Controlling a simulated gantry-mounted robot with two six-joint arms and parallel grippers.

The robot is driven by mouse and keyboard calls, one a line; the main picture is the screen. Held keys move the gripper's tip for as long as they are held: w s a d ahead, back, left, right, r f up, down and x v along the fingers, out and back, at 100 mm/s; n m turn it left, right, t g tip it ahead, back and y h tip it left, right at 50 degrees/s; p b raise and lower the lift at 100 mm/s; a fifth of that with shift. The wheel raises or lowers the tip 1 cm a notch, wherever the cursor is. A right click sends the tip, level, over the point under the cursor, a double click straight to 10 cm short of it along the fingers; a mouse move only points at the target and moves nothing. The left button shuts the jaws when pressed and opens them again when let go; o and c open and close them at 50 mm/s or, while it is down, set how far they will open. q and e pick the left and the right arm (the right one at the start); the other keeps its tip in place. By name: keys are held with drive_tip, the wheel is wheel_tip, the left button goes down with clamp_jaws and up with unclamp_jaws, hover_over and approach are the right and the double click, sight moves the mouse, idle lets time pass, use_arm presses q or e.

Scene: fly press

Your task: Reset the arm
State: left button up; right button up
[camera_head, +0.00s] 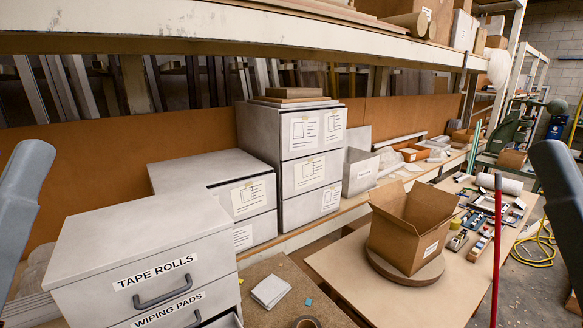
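My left arm shows as a grey-blue link at the left edge of the head view. My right arm shows as a similar link at the right edge. Both links stand raised and apart from the furniture. Neither gripper is in the picture, so I cannot see their fingers or whether they hold anything.
A grey drawer cabinet (146,252) labelled TAPE ROLLS stands front left, its lower drawer partly open. More grey cabinets (290,150) stand behind. An open cardboard box (409,226) sits on a round disc on the table. A red pole (496,250) rises at right. A shelf (250,28) hangs overhead.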

use_arm(q)
wheel_tip(320, 180, up, 20)
drive_tip(key=p, duration=1.7)
drive_tip(key=shift+h, duration=0.3)
use_arm(e)
wheel_tip(320, 180, up, 20)
use_arm(q)
drive_tip(key=shift+w+f, duration=0.1)
drive_tip(key=shift+f, duration=0.2)
use_arm(e)
drive_tip(key=shift+w+f, duration=0.1)
drive_tip(key=shift+f, duration=0.2)
use_arm(q)
wheel_tip(320, 180, down, 25)
drive_tip(key=b, duration=2.5)
use_arm(e)
wheel_tip(320, 180, down, 25)
use_arm(q)
drive_tip(key=shift+f, duration=0.15)
use_arm(e)
drive_tip(key=shift+a+f, duration=0.1)
drive_tip(key=shift+f, duration=0.05)
